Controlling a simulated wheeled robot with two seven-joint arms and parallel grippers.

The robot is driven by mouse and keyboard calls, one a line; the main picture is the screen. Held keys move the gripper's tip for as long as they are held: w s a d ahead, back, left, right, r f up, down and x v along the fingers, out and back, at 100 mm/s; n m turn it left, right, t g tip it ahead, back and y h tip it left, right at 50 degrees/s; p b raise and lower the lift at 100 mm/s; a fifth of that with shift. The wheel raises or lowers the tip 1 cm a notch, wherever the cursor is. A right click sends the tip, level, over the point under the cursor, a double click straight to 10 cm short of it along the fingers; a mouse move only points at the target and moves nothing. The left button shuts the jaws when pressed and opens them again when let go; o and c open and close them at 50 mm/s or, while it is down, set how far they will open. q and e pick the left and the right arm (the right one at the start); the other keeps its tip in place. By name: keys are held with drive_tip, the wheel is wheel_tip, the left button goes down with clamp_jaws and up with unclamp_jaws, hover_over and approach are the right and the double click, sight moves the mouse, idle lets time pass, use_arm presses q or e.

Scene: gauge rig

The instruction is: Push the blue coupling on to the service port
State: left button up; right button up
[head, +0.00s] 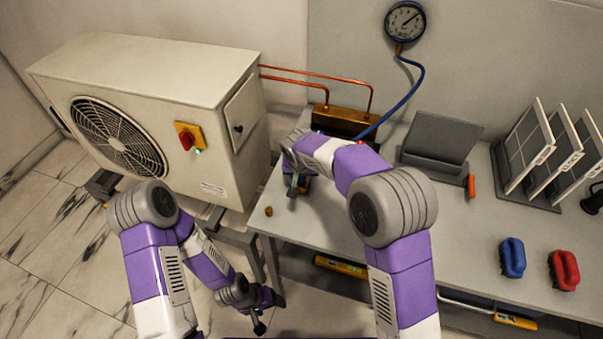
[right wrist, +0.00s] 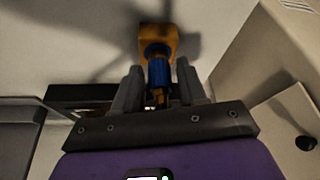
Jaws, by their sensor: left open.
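My right gripper (head: 298,184) points down over the left part of the bench. In the right wrist view its two fingers (right wrist: 160,88) stand close on either side of the blue coupling (right wrist: 158,71), which fills most of the gap. An orange-brass fitting (right wrist: 158,38) lies in line just beyond the coupling, with a dark collar between them; it looks like the service port. I cannot tell whether coupling and port touch. In the head view the hand largely hides them. My left gripper (head: 263,312) is open and empty, low in front of the bench.
A beige fan unit (head: 160,110) stands left of the bench (head: 335,218). A brass manifold (head: 342,121) and blue hose (head: 405,98) lead up to a gauge (head: 405,21).

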drive_tip(key=o, duration=0.6)
drive_tip(key=shift+c, duration=0.2)
drive_tip(key=p+v, duration=0.1)
drive_tip(key=v, duration=0.6)
drive_tip(key=shift+r+p, duration=0.3)
